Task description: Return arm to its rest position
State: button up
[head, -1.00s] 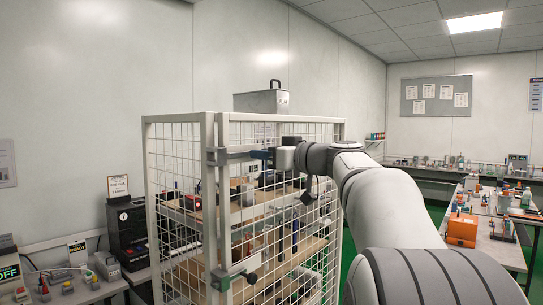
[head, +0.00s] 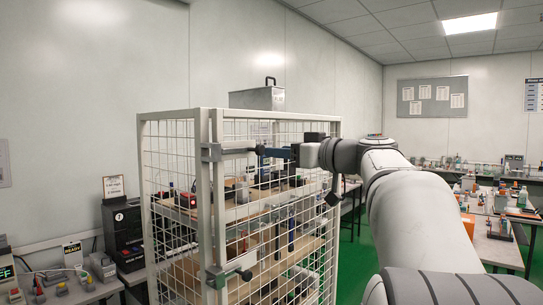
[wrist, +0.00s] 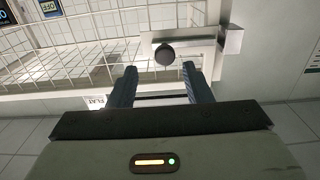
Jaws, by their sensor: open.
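My arm reaches in from the right in the head view toward a white wire-mesh cage. My gripper (head: 262,150) is beside the cage's front mesh, near the upper grey latch (head: 212,152). In the wrist view my gripper (wrist: 160,70) has its two dark fingers spread apart with nothing between them. Beyond the fingertips is a pale metal plate with a round black knob (wrist: 165,54). Whether the fingers touch the cage cannot be told.
The mesh cage (head: 215,125) holds shelves of small devices, with a metal box (head: 258,99) on top. A lower latch (head: 228,275) sits on its post. Benches with testers stand left and right. Green floor (head: 362,250) shows between cage and right bench.

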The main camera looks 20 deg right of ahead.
jog(key=shift+s+d, duration=0.2)
jog(key=shift+s, duration=0.25)
jog(key=s+a+f+m+g+h+p, duration=0.1)
jog(key=s+a+f+g, duration=0.25)
jog(key=f, duration=0.35)
jog(key=s+a+f+m+g+h+p, duration=0.1)
jog(key=s+a+f+m+g, duration=0.1)
jog(key=a+f, duration=0.45)
jog(key=s+a+f+m+g+h+p, duration=0.1)
jog(key=s+a+f+g, duration=0.2)
jog(key=f, duration=0.5)
jog(key=s+f+m+g+h+p, duration=0.1)
jog(key=s+f+g+h, duration=0.3)
jog(key=s+f, duration=1.1)
jog(key=shift+s+a+f+m+g+h+p, duration=0.25)
jog(key=shift+f+m+g+h+p, duration=0.2)
jog(key=shift+h+p, duration=0.35)
